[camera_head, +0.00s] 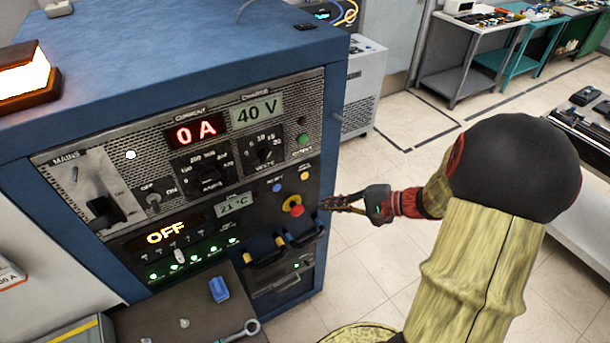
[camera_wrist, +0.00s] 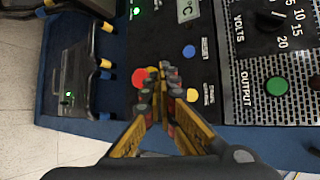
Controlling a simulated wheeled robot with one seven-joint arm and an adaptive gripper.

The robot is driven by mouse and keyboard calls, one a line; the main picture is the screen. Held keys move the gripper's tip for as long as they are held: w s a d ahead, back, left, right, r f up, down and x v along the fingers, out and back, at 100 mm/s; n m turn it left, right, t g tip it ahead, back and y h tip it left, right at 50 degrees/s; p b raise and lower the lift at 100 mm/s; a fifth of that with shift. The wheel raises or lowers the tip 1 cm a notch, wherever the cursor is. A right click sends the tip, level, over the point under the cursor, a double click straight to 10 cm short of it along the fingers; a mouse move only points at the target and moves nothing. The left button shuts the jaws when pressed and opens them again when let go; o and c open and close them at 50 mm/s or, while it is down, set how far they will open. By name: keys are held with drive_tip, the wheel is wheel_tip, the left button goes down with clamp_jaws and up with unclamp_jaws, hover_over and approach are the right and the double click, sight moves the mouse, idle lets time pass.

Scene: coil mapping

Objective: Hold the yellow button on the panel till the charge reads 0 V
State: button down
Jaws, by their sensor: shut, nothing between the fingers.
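The control panel (camera_head: 262,215) is on the front of a blue cabinet. The yellow button (camera_head: 304,176) is near the panel's right edge, below the green output button. In the wrist view the yellow button (camera_wrist: 192,95) shows just right of my fingertips. My gripper (camera_head: 322,204) is shut and empty, to the right of the panel and lower than the yellow button in the head view. In the wrist view my gripper (camera_wrist: 161,72) has its tips between the red and yellow buttons. Contact with the panel cannot be told. The charge display (camera_head: 257,112) reads 40 V.
A red knob (camera_head: 293,206) and a blue button (camera_head: 278,188) are close to the yellow button. The green output button (camera_head: 303,139) is above it. Yellow-ended handles (camera_head: 282,246) stick out below. Current reads 0 A. Open floor lies right of the cabinet.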

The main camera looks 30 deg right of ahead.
sight(305, 176)
drive_tip(key=w, duration=0.8)
drive_tip(key=shift+w+a+b, duration=0.2)
drive_tip(key=shift+w+b, duration=0.2)
idle(1.5)
drive_tip(key=shift+w, duration=0.4)
